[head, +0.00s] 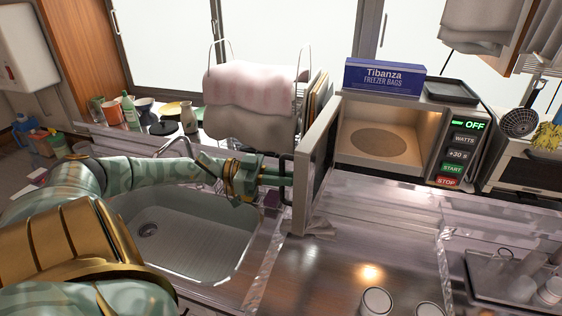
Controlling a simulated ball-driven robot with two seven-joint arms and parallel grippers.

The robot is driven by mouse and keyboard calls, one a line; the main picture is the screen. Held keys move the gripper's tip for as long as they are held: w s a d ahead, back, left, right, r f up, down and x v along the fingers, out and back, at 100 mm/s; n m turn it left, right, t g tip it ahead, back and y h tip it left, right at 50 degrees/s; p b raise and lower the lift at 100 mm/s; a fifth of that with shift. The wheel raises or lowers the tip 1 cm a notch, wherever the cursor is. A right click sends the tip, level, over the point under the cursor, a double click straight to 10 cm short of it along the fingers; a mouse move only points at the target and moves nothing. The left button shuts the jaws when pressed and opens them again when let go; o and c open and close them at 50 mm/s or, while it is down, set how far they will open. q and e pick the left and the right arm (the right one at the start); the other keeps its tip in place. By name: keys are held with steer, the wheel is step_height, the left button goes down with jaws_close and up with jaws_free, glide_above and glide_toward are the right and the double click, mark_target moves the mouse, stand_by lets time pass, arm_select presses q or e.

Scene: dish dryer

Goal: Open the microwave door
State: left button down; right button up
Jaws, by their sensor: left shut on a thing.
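The microwave (458,118) stands on the counter at the right of centre, with its control panel reading OFF. Its door (316,160) is swung wide open toward me and to the left, seen nearly edge-on. The lit cavity with a round plate (378,146) is in plain view and looks empty. My left gripper (284,177) is shut on the dark door handle (287,172) on the door's outer face. The fingertips are small and partly merge with the handle. My right gripper is not in view.
A blue freezer bag box (384,78) and a dark tray (451,92) sit on the microwave. A sink (185,235) lies below my left arm. A dish rack with a pink towel (250,88) stands behind the door. Cups (376,302) stand at the front right.

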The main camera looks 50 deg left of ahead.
arm_select(q)
steer(key=c, duration=1.5)
jaws_free()
steer(key=v, duration=1.6)
steer(key=shift+s+a, duration=0.15)
